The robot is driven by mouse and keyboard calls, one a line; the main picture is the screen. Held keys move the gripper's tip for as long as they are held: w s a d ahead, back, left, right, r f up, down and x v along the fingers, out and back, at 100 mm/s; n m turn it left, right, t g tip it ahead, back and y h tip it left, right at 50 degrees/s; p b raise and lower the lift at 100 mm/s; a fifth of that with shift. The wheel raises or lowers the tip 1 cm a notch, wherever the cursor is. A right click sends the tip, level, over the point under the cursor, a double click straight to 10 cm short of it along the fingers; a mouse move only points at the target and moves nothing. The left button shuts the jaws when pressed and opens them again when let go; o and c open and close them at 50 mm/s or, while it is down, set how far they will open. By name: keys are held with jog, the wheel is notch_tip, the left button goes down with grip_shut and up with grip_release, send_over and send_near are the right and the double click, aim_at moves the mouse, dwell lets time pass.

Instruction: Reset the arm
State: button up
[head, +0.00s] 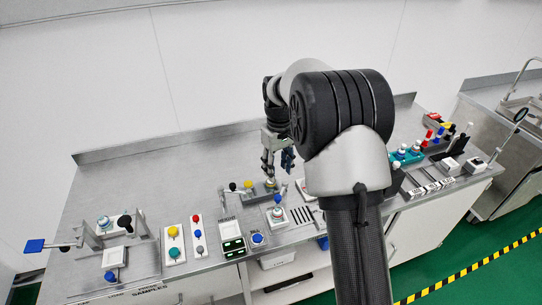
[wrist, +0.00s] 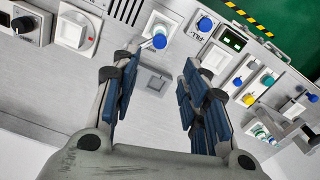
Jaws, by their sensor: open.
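My gripper (head: 278,172) points down over the middle of the metal bench (head: 130,175) in the head view. My arm reaches forward and bends over the bench, hiding part of it. In the wrist view my gripper (wrist: 156,68) is open, with its blue-padded fingers wide apart. Nothing is held between them. A small grey square piece (wrist: 153,82) shows between the fingers, and a blue-knobbed lever (wrist: 160,41) stands just beyond. I cannot tell how high the fingertips are above the bench.
Left on the bench are a blue-paddle fixture (head: 36,245), a button panel (head: 173,245) and a green-display box (head: 232,247). Right stand teal racks (head: 407,157) and small boxes. A second metal unit (head: 495,110) stands at far right. The back left bench is clear.

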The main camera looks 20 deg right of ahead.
jog(key=s+a+r+m+t+b, duration=0.1)
jog(key=s+a+r+b, duration=0.1)
jog(key=s+r, duration=0.55)
jog(key=s+a+r+m+t+b, duration=0.15)
jog(key=s+r, duration=0.35)
jog(key=s, duration=0.5)
jog(key=s+a+f+t+b, duration=0.2)
jog(key=s+f, duration=0.2)
jog(key=s, duration=1.2)
jog(key=shift+s+f+m, duration=0.2)
jog(key=shift+s+m, duration=0.15)
jog(key=shift+s, duration=0.05)
